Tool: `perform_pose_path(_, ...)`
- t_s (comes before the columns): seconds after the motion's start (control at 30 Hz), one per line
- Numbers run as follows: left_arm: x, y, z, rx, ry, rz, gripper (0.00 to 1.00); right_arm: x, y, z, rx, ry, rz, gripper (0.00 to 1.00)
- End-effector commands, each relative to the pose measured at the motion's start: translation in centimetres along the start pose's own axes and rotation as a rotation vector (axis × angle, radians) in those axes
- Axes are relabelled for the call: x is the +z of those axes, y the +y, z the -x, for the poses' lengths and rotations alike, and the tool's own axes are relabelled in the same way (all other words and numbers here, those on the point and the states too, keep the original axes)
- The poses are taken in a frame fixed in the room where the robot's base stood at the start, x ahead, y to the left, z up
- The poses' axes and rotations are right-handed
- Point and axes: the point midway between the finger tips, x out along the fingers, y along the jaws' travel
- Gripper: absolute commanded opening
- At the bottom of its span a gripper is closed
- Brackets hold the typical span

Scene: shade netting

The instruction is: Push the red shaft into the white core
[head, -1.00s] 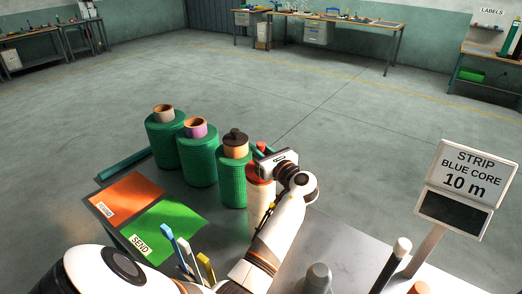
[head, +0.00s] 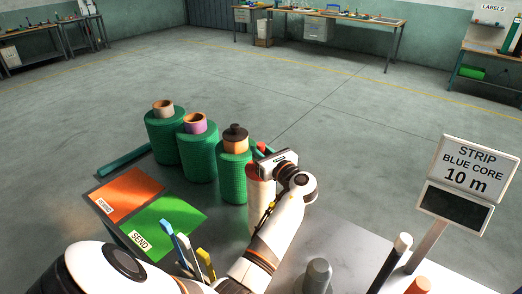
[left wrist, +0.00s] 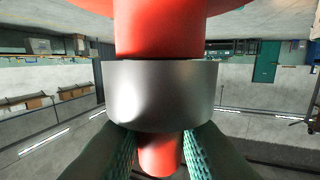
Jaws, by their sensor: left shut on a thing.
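My left gripper (head: 264,159) is at the top of the white core (head: 260,196), which stands upright at the right end of the row of rolls. It is shut on the red shaft (head: 258,173), of which only small parts show around the gripper. In the left wrist view, the red shaft (left wrist: 158,156) shows between the two green-padded fingers. A grey metallic collar (left wrist: 160,92) and a wider red part (left wrist: 165,30) lie beyond it. How deep the shaft sits in the core is hidden. My right gripper is not in view.
Green net rolls (head: 199,156) stand close on the left of the white core. An orange sheet (head: 128,193) and a green sheet (head: 165,224) lie on the table. A sign (head: 466,176) reads "STRIP BLUE CORE 10 m". Posts (head: 391,262) stand at the front right.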

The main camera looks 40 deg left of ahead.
Motion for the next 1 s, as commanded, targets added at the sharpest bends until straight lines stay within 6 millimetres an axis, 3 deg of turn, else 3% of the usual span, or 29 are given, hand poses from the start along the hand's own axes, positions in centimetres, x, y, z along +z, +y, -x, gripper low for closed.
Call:
perform_pose_path(0.03,-0.3,0.0,0.0,0.0,0.005,0.003,0.24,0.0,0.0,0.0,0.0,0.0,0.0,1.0)
perform_pose_path(0.2,-0.2,0.0,0.0,0.0,0.003,0.002,0.48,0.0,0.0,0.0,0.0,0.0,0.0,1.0)
perform_pose_path(0.57,0.3,0.0,0.7,0.002,-0.003,-0.002,0.48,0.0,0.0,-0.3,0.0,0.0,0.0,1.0)
perform_pose_path(1.0,0.3,0.0,9.2,0.001,-0.001,0.001,0.48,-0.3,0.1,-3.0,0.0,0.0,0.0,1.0)
